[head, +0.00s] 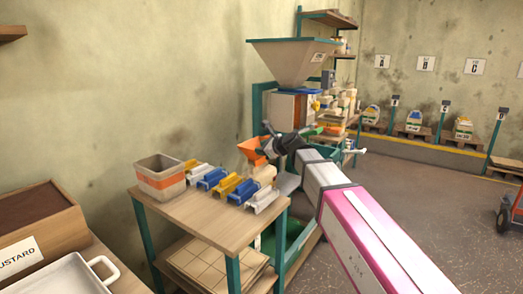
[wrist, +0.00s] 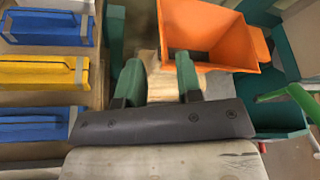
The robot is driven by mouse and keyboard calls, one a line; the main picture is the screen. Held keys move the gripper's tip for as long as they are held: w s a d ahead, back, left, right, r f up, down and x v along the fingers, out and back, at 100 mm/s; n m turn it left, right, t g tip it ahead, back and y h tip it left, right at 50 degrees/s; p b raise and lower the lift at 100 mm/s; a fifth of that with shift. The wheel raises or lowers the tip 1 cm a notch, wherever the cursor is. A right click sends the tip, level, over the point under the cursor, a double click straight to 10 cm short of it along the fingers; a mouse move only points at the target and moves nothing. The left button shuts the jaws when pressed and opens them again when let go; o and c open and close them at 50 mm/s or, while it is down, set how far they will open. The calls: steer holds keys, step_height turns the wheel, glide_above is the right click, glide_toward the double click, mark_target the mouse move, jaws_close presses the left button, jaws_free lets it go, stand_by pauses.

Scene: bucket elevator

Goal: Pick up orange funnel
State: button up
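The orange funnel (head: 251,148) stands at the back right corner of the small wooden table in the head view. In the wrist view the orange funnel (wrist: 205,28) is a square, open-topped hopper just beyond and to the right of my fingertips. My gripper (wrist: 159,68) has its two green fingers spread apart with no funnel between them. The right finger overlaps the funnel's near left edge in the picture; I cannot tell if they touch. In the head view my gripper (head: 268,140) is beside the funnel, its fingers hard to make out.
Blue, yellow and white scoops (head: 230,184) lie in a row on the table (head: 205,222). A pale wooden piece (wrist: 157,88) shows below my fingers. An orange-and-grey bin (head: 160,180) stands at the table's left. The bucket elevator's hopper (head: 292,62) rises behind.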

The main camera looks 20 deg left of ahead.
steer(key=x, duration=0.7)
steer(key=shift+w, duration=0.1)
steer(key=shift+d+f, duration=0.1)
jaws_close()
